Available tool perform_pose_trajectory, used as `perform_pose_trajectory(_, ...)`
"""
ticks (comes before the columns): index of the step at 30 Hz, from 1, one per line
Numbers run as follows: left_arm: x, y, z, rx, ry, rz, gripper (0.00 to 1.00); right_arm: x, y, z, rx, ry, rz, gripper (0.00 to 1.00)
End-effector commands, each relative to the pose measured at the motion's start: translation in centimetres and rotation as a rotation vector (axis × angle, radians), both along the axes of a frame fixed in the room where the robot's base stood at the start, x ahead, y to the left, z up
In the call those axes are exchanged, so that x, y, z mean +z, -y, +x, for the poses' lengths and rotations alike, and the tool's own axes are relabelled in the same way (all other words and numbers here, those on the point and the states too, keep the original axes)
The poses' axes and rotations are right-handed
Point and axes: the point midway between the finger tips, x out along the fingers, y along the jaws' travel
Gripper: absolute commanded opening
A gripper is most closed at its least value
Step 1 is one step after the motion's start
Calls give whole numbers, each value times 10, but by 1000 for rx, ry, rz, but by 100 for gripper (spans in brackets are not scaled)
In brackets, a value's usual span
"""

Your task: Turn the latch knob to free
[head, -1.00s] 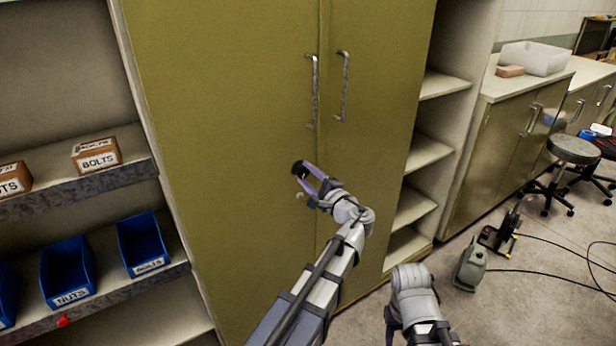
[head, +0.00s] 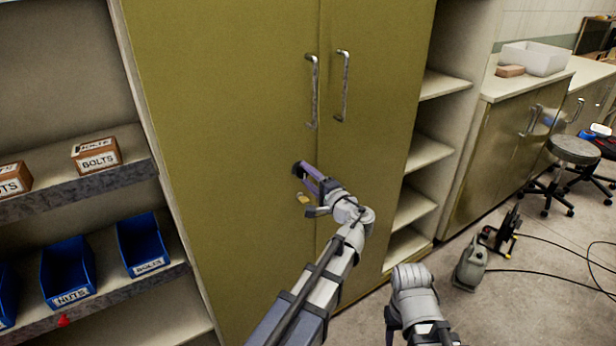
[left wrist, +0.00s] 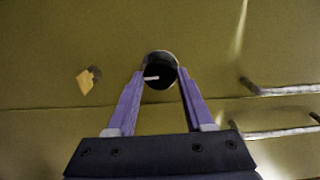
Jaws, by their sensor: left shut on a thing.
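The latch knob (left wrist: 160,72) is a round dark knob with a white pointer line, on the cabinet's green door. In the left wrist view the pointer lies nearly level, toward the left. My left gripper (left wrist: 160,85) is shut on the knob, with one purple finger on each side. In the head view my left gripper (head: 306,176) reaches the left door, and its fingers mostly hide the knob. A small yellow tab (left wrist: 88,80) sits on the door beside the knob; it also shows in the head view (head: 303,198). My right gripper is not in view; only its arm shows.
Two upright metal handles (head: 312,92) are above the gripper. A shelf with boxes of bolts (head: 96,155) and blue bins (head: 142,243) stands at left. Open shelves (head: 428,150) are at right. A stool (head: 574,150), a grey-green machine (head: 470,265) and cables are on the floor.

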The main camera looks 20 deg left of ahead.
Motion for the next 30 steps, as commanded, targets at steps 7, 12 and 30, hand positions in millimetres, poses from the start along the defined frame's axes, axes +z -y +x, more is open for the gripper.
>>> perform_pose_trajectory(7,0,0,0,1,0,-3,58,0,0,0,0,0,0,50)
perform_pose_trajectory(12,0,0,0,1,0,-1,77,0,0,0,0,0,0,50)
perform_pose_trajectory(30,0,35,-28,-4,-1,-1,80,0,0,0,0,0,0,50)
